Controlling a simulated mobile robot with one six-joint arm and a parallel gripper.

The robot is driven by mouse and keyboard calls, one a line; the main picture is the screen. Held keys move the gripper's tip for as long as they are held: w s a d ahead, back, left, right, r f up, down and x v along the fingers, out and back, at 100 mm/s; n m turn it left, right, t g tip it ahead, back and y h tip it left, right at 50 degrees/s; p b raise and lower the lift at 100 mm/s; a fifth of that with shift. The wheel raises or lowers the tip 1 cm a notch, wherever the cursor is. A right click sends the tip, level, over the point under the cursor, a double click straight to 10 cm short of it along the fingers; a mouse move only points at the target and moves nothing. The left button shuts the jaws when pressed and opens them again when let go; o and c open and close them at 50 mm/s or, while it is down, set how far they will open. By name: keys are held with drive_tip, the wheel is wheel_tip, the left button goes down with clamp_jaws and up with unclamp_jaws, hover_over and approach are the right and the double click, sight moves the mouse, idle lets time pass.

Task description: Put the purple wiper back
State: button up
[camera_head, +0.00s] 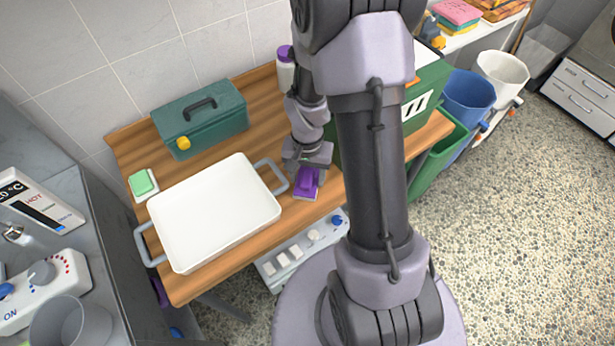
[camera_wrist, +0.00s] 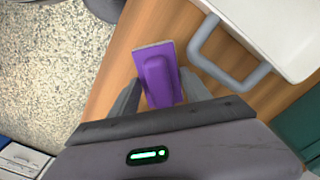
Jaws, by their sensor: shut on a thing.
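The purple wiper (camera_head: 308,184) is at the right part of the wooden table, just right of the white tray's handle. It has a purple body and a pale edge. In the wrist view the wiper (camera_wrist: 158,75) sits between the two fingers. My gripper (camera_head: 309,170) points down over the table and is shut on the wiper. In the wrist view my gripper (camera_wrist: 160,97) has a finger on each side of it. I cannot tell whether the wiper touches the table or is just above it.
A white tray (camera_head: 212,210) with grey handles stands left of my gripper. A teal toolbox (camera_head: 200,122) is behind it, and a green sponge (camera_head: 142,184) lies at the left. A purple-capped bottle (camera_head: 286,68) stands at the back. Blue (camera_head: 467,97) and white bins are at the right.

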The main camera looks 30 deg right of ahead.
drive_tip(key=o, duration=1.5)
drive_tip(key=shift+c, duration=0.2)
wheel_tip(320, 180, up, 12)
drive_tip(key=p, duration=0.4)
wheel_tip(320, 180, up, 8)
drive_tip(key=n+t, duration=0.1)
drive_tip(key=t, duration=0.1)
hover_over(307, 174)
drive_tip(key=a, duration=0.4)
drive_tip(key=s+a+r+n+t+y, duration=0.2)
drive_tip(key=s+a+r+n+t, duration=0.1)
drive_tip(key=s+a+r, duration=0.7)
wheel_tip(307, 174, up, 3)
drive_tip(key=shift+s+a+f+t, duration=0.1)
drive_tip(key=shift+s+a+t, duration=0.25)
drive_tip(key=shift+s, duration=0.35)
drive_tip(key=shift+d, duration=0.1)
